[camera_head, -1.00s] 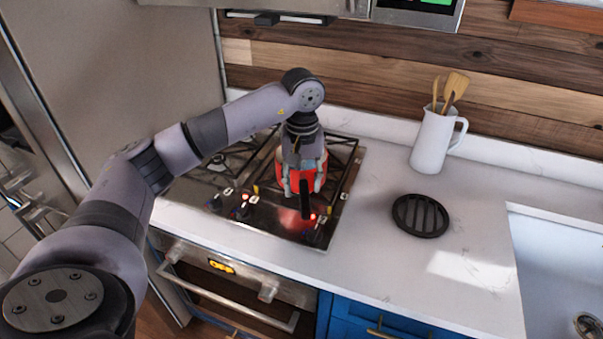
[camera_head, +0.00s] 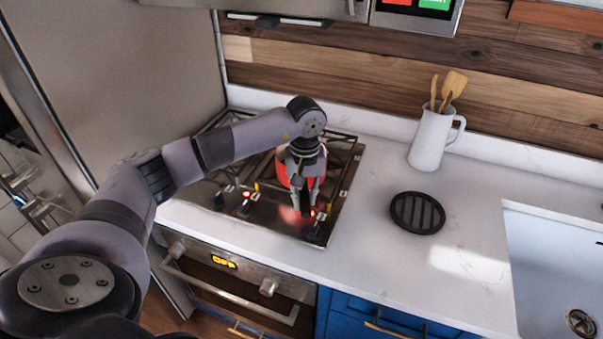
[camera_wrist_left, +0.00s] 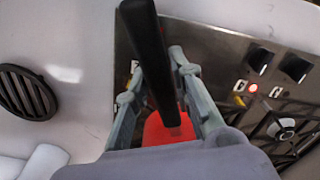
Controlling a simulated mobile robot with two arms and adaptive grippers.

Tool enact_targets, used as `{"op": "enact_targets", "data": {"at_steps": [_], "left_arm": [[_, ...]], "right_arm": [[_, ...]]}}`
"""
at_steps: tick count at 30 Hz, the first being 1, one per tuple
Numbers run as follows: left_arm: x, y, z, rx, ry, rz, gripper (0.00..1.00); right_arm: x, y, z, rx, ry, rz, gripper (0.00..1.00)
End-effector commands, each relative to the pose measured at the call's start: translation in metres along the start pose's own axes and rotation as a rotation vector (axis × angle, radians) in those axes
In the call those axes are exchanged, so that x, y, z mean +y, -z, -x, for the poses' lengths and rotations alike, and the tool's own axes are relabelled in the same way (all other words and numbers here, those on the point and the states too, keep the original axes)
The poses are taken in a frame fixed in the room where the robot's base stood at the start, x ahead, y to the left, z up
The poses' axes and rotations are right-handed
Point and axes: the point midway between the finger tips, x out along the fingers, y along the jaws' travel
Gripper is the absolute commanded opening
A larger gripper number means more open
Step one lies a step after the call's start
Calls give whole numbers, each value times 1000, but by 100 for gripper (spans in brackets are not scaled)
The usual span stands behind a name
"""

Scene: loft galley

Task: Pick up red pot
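The red pot (camera_head: 283,168) sits on the stove's front right part, mostly hidden behind my left gripper. My left gripper (camera_head: 304,206) points down in front of it, fingers apart. In the left wrist view, the pot's black handle (camera_wrist_left: 150,50) runs between the two fingers (camera_wrist_left: 156,62), with a visible gap on each side. A red part of the pot (camera_wrist_left: 166,130) shows below the handle there. My right gripper is in neither view.
The stove (camera_head: 270,222) has black grates and front knobs with red lights. A round black trivet (camera_head: 418,213) lies on the white counter to the right. A white pitcher (camera_head: 430,141) with wooden utensils stands behind it. A sink (camera_head: 555,250) is at far right.

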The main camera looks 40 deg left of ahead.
Motion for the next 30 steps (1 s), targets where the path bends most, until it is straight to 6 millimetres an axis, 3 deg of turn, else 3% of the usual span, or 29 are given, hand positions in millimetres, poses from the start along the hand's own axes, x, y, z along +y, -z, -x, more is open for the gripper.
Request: {"op": "enact_targets", "data": {"at_steps": [9, 30], "left_arm": [[0, 0, 0, 0, 0, 0, 0], [1, 1, 3, 5, -3, 0, 0]], "right_arm": [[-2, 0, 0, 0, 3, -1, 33], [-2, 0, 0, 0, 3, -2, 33]]}}
